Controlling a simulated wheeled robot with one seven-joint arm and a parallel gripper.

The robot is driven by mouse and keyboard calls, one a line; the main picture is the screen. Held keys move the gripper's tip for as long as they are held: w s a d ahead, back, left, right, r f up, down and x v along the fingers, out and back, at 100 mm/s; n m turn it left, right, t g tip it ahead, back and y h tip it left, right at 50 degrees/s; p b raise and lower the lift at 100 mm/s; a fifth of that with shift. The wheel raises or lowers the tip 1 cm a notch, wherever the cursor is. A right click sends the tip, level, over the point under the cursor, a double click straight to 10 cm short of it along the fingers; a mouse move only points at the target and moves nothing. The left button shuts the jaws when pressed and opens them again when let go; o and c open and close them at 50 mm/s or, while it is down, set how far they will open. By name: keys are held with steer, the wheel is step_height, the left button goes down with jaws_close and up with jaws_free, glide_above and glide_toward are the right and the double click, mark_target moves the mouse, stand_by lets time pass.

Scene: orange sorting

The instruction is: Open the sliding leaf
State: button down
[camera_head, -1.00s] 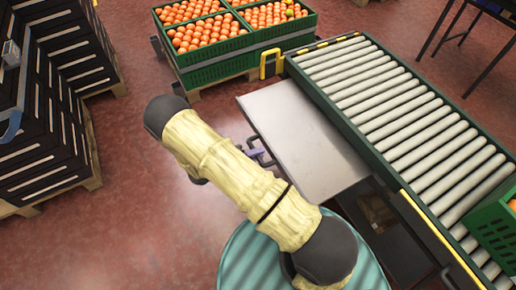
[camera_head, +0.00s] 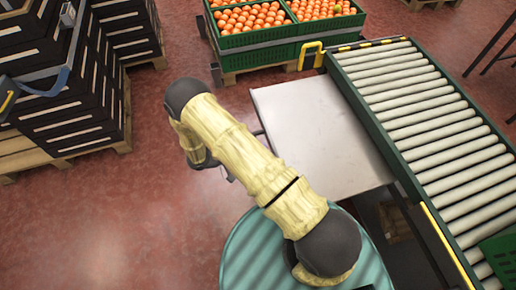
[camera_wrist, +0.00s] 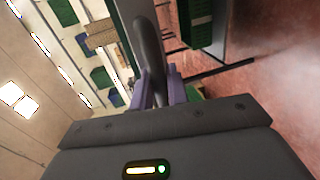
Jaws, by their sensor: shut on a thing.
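The sliding leaf (camera_head: 318,135) is a flat pale grey plate standing out from the left side of the roller conveyor in the head view. A thin dark piece of its handle (camera_head: 260,132) shows at the leaf's left edge, beside my arm. In the wrist view the dark handle bar (camera_wrist: 148,45) runs between the two purple fingers of my gripper (camera_wrist: 157,92), which is shut on it. In the head view my own arm covers the gripper and most of the handle.
The roller conveyor (camera_head: 415,110) lies right of the leaf, with a yellow bracket (camera_head: 310,55) at its far corner. Green crates of oranges (camera_head: 255,38) stand behind. Stacked black crates (camera_head: 70,110) stand at left. Red floor (camera_head: 140,215) between is clear.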

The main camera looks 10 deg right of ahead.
steer(key=c, duration=1.4)
jaws_free()
steer(key=shift+c, duration=0.2)
steer(key=v, duration=1.7)
steer(key=shift+a, duration=0.2)
